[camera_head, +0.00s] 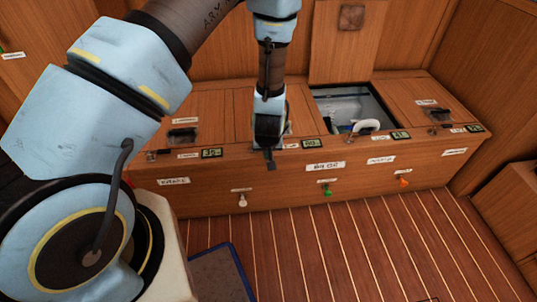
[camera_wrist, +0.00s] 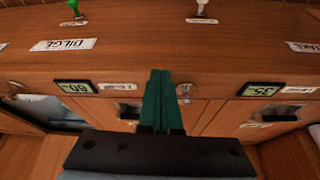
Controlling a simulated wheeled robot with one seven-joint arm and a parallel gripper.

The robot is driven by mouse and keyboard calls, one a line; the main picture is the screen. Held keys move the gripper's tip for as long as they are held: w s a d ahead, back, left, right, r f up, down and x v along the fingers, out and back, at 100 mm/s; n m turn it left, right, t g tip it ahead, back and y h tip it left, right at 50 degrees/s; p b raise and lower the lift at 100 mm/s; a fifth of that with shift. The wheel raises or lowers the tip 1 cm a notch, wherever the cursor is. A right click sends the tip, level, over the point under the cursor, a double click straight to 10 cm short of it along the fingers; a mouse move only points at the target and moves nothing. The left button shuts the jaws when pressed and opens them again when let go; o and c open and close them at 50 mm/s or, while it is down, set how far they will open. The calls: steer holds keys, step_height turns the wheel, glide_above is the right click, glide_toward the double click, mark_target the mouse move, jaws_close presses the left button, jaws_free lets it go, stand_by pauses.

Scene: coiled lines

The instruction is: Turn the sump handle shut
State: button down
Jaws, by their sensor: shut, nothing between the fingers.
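Three small handles stick out of the front of the wooden locker: a white one (camera_head: 242,200), a green one (camera_head: 327,190) and an orange one (camera_head: 404,182). The small tags above them are too blurred to read, so I cannot tell which is the sump handle. My gripper (camera_head: 270,161) is shut and empty at the locker's front top edge, above and between the white and green handles, apart from both. In the wrist view its green fingers (camera_wrist: 159,98) are together. The white handle (camera_wrist: 202,8) and green handle (camera_wrist: 73,5) show at the top edge there.
The locker top has small displays (camera_head: 312,143), latches and labels along its front edge. One hatch stands raised (camera_head: 345,45), showing an open bin (camera_head: 349,105) with a white curved item (camera_head: 366,126). The striped floor (camera_head: 330,240) in front is clear; a blue-edged mat (camera_head: 222,275) lies at lower left.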

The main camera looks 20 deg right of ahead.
steer(key=p+v, duration=0.1)
steer(key=v, duration=0.9)
steer(key=shift+d, duration=0.15)
steer(key=w+a+r+n+g, duration=0.1)
steer(key=w+a+r, duration=0.2)
steer(key=a+r, duration=0.35)
steer(key=w+a+r+n, duration=0.1)
steer(key=w+a+r, duration=0.3)
steer(key=a+r, duration=0.25)
steer(key=s+a+r+n+y, duration=0.1)
steer(key=a+r, duration=0.2)
steer(key=a, duration=0.3)
steer(key=s+a+r+g, duration=0.1)
steer(key=s+a+r, duration=0.15)
steer(key=a, duration=0.35)
steer(key=s+a+r+n+y, duration=0.1)
steer(key=a+r, duration=0.3)
steer(key=a, duration=0.3)
step_height(320, 180, up, 16)
steer(key=p, duration=1.6)
steer(key=shift+d+r+p, duration=0.15)
steer(key=shift+d+p, duration=0.2)
steer(key=shift+p, duration=0.05)
